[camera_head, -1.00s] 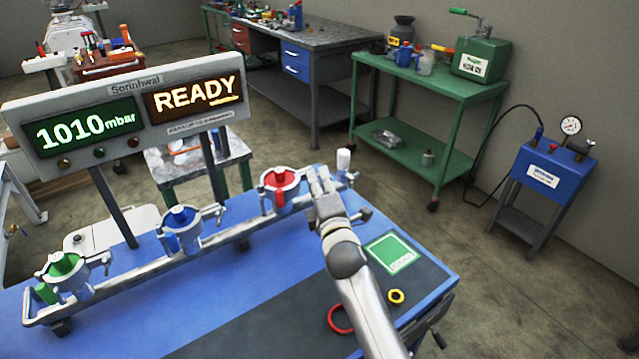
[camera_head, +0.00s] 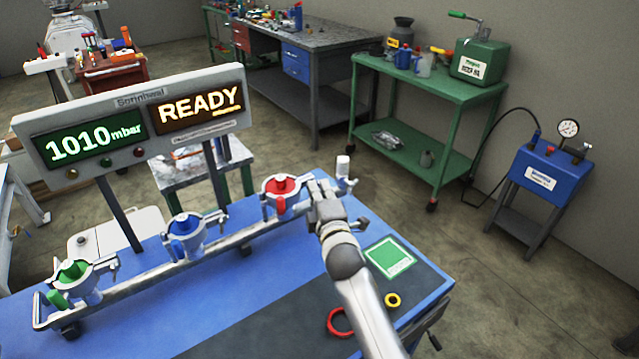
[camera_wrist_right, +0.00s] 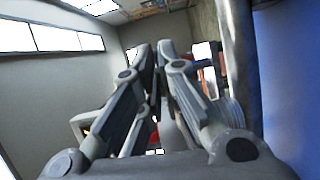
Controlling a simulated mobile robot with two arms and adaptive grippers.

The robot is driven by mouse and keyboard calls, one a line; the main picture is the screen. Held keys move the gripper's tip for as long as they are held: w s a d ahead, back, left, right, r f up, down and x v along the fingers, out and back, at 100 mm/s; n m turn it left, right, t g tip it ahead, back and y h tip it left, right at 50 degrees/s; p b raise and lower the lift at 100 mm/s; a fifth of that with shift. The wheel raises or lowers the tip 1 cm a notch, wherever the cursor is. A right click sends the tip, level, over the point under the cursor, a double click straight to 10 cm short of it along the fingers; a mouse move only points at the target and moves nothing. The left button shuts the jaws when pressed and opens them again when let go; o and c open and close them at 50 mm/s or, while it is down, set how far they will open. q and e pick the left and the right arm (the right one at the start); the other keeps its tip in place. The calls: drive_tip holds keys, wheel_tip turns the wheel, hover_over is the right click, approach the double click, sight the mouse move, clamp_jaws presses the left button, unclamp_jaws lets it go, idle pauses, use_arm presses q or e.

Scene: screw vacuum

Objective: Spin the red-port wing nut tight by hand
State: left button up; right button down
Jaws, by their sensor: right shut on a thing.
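The red port (camera_head: 283,188), a grey clamp ring with a red insert, sits toward the right end of the metal manifold rail on the blue table. My right gripper (camera_head: 320,190) is just right of the red port, its fingers close together beside the clamp. The wing nut itself is hidden by the fingers. In the right wrist view, the fingers (camera_wrist_right: 158,75) are nearly together, and what lies between their tips is too dark to make out. The blue port (camera_head: 184,228) and green port (camera_head: 75,273) stand further left on the rail. My left gripper is not in view.
A display panel (camera_head: 135,118) reading 1010 mbar and READY stands behind the rail. A white-capped valve (camera_head: 343,170) is right of my gripper.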

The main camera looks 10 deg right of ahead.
drive_tip(key=m+g+y+p, duration=0.1)
drive_tip(key=m+p, duration=0.2)
drive_tip(key=p, duration=0.1)
drive_tip(key=m+g+y+p, duration=0.1)
drive_tip(key=m+g+p, duration=0.1)
drive_tip(key=m+p, duration=0.2)
drive_tip(key=m+g+y+p, duration=0.1)
drive_tip(key=m+p, duration=0.2)
drive_tip(key=p, duration=0.2)
drive_tip(key=shift+w+d+r+y, duration=0.2)
drive_tip(key=shift+d+r+y, duration=0.05)
drive_tip(key=shift+r+y, duration=0.1)
drive_tip(key=shift+f+m+g+y+b, duration=0.1)
drive_tip(key=shift+m+g+y+b, duration=0.4)
drive_tip(key=shift+m+y+b, duration=1.05)
drive_tip(key=shift+f+m+g+y+b, duration=0.1)
drive_tip(key=shift+m+g+y+b, duration=0.45)
drive_tip(key=shift+m+b, duration=1.8)
drive_tip(key=shift+n+b, duration=0.4)
drive_tip(key=shift+b, duration=0.05)
